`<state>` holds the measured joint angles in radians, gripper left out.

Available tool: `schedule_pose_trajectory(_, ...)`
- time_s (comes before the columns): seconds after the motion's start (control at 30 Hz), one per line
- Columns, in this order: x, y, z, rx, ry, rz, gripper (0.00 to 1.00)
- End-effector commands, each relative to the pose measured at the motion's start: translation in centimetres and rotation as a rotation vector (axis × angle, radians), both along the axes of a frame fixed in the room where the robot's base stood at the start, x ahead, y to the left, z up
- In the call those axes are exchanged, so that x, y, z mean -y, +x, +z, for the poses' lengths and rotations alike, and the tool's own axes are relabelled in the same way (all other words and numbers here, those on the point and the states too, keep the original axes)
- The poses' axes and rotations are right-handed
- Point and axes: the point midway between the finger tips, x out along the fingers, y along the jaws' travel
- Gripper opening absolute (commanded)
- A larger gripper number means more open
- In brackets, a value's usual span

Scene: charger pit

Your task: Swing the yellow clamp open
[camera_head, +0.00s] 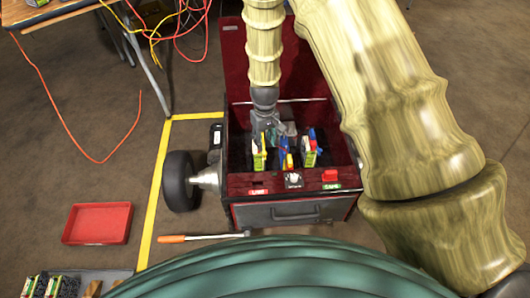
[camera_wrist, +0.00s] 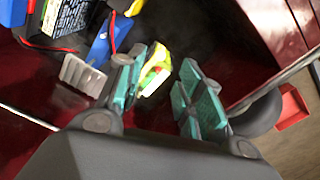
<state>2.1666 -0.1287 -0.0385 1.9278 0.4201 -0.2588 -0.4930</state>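The yellow clamp (camera_wrist: 160,54) is in the wrist view, in the gap between my fingers, beside a pale piece with green and red marks. A yellow part (camera_head: 262,141) at the left of the red cart's bin in the head view may be the same clamp; I cannot be sure. My gripper (camera_wrist: 162,78) is open, with teal pads on both sides of the clamp. I see no clear contact. In the head view my gripper (camera_head: 266,122) reaches down into the bin and partly hides what is under it. The clamp's far end is blurred.
The red cart (camera_head: 345,190) has its lid (camera_head: 233,60) up behind the bin. Labelled blocks (camera_head: 309,155) with blue and red parts stand close by inside. A blue part (camera_wrist: 103,45) is left of my fingers. A red tray (camera_head: 98,224) lies on the floor.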

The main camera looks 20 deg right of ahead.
Motion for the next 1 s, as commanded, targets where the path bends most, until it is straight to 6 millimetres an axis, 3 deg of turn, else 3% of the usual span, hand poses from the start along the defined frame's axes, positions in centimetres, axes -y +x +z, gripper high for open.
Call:
schedule_pose_trajectory(0.03,0.0,-0.1,-1.3,-0.002,0.0,-0.001,0.37)
schedule_pose_trajectory(0.2,0.0,-0.1,-3.9,-0.001,0.0,0.0,0.37)
schedule_pose_trajectory(0.4,0.0,0.0,-5.9,0.0,0.0,0.001,0.37)
schedule_pose_trajectory(0.83,0.0,0.0,-6.5,0.0,-0.001,0.0,0.37)
schedule_pose_trajectory(0.87,0.0,0.0,-6.5,0.0,-0.001,0.0,0.35)
schedule_pose_trajectory(1.0,0.0,0.0,-6.5,0.0,-0.001,0.0,0.09)
